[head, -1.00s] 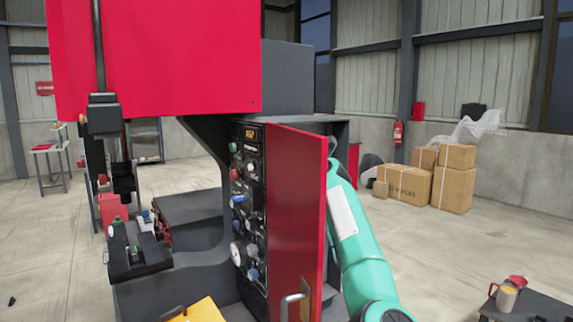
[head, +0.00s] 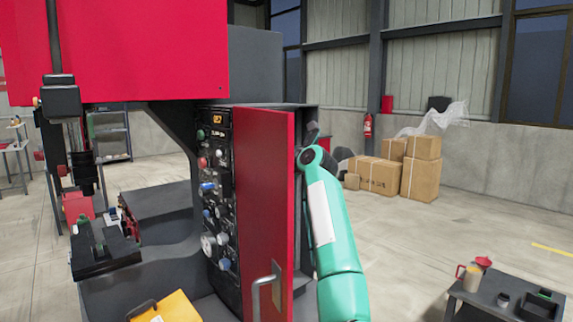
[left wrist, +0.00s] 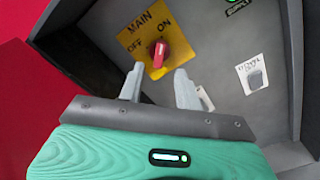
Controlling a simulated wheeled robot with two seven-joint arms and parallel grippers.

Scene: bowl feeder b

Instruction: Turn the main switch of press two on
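The red main switch (left wrist: 159,54) sits on a yellow plate (left wrist: 134,38) marked MAIN, OFF and ON, inside a grey cabinet of the press (head: 255,75). Its handle looks roughly upright in the picture; I cannot tell its exact setting. My left gripper (left wrist: 158,70) is open, its two fingers apart just below the switch and pointing at it. No grip on the handle shows. In the head view my teal arm reaches behind the open red door (head: 263,200), which hides the cabinet inside and the gripper. My right gripper is not in view.
A control panel (head: 214,190) with several knobs and an amber display is left of the door. A grey socket-like part (left wrist: 254,79) is right of the switch. A dark table (head: 500,302) with mugs stands at lower right. Cartons (head: 421,165) lie at the back; floor between is clear.

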